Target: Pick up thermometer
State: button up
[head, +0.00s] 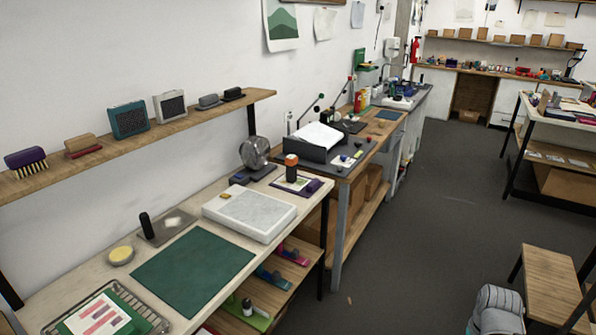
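I cannot make out a thermometer in the head view; if it is among the small items on the benches, it is too small or hidden to tell. My gripper's fingers do not show. A grey rounded part at the bottom right edge looks like part of my own arm, away from the benches.
A pale bench (55,280) at left holds a green mat (194,268), a white slab (249,213) and a wire tray (160,325). A wall shelf (200,118) is above. A wooden bench (384,128) stands beyond. Grey floor (430,210) is open between the benches and a wooden stool (550,280).

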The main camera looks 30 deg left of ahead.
aim_at(292, 161)
jog(key=u, duration=0.15)
jog(key=i, duration=1.5)
jog(key=u, duration=1.05)
jog(key=i, duration=0.55)
jog(key=u, duration=0.35)
jog(key=k, duration=0.9)
jog(key=u, duration=0.1)
